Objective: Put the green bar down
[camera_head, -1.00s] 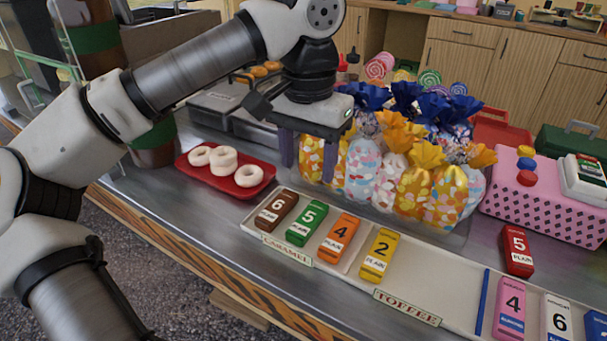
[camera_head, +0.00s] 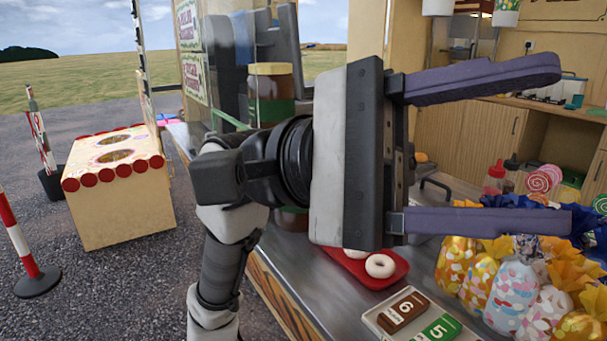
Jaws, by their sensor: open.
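The green bar (camera_head: 437,329), marked 5, lies in the shallow tray (camera_head: 384,322) at the bottom of the view, partly cut off by the lower edge. The brown bar (camera_head: 404,312), marked 6, lies just left of it in the same tray. My gripper (camera_head: 562,145) is raised close to the camera, above the counter. Its two fingers are wide apart, pointing right, with nothing between them. It is well apart from the green bar.
A red tray with white rings (camera_head: 380,266) sits behind the bars. Several wrapped sweet bags (camera_head: 515,290) stand to the right. A large jar (camera_head: 271,90) stands behind my gripper. A wooden game box (camera_head: 117,190) and a striped post (camera_head: 18,240) stand on the gravel at left.

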